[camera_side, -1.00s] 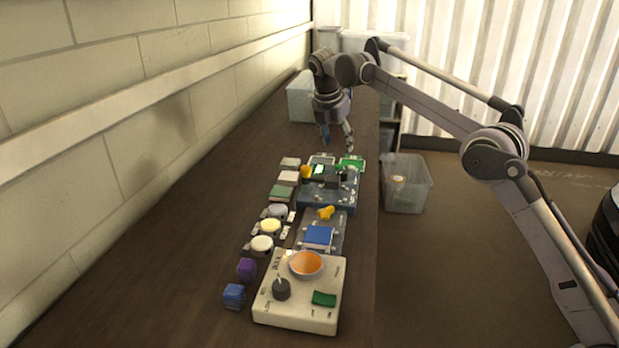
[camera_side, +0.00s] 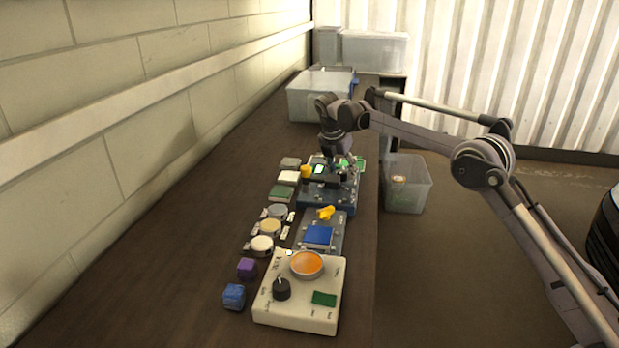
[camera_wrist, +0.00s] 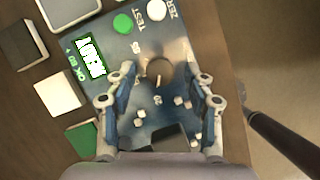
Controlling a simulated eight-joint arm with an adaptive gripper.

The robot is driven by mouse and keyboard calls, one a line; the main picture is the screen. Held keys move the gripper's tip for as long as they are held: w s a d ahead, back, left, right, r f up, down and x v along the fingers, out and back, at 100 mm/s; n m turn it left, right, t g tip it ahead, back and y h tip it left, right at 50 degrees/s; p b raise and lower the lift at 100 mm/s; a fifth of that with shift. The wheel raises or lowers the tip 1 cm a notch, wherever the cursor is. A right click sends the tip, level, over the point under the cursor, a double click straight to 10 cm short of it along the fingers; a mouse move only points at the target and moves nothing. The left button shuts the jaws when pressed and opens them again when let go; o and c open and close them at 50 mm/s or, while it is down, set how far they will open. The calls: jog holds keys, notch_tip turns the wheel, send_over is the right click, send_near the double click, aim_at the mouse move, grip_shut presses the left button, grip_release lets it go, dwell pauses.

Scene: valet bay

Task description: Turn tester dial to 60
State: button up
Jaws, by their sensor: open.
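The blue tester (camera_wrist: 135,130) lies under my gripper in the wrist view; it also shows in the side view (camera_side: 318,197). Its brown round dial (camera_wrist: 159,72) has a pale pointer mark. Small number labels stand around the dial, hard to read. A lit green display (camera_wrist: 91,58), a green button (camera_wrist: 123,23) marked TEST and a white button (camera_wrist: 156,10) sit on the tester. My gripper (camera_wrist: 160,92) is open, its two fingers either side of the dial and apart from it. In the side view my gripper (camera_side: 340,166) is low over the tester and hides the dial.
A cream box with an orange dish (camera_side: 307,264) stands at the front. A blue pad (camera_side: 318,236) and yellow piece (camera_side: 325,213) lie between. Several small blocks and discs line the left. Clear bins (camera_side: 318,98) stand behind. Bare bench lies at left.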

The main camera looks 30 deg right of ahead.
jog(key=shift+d+f, duration=0.1)
jog(key=shift+f, duration=0.2)
grip_shut()
jog(key=shift+w+m+g, duration=0.1)
jog(key=shift+m+g, duration=0.4)
jog(key=shift+m, duration=0.9)
jog(key=shift+h, duration=0.3)
grip_release()
jog(key=shift+n, duration=0.3)
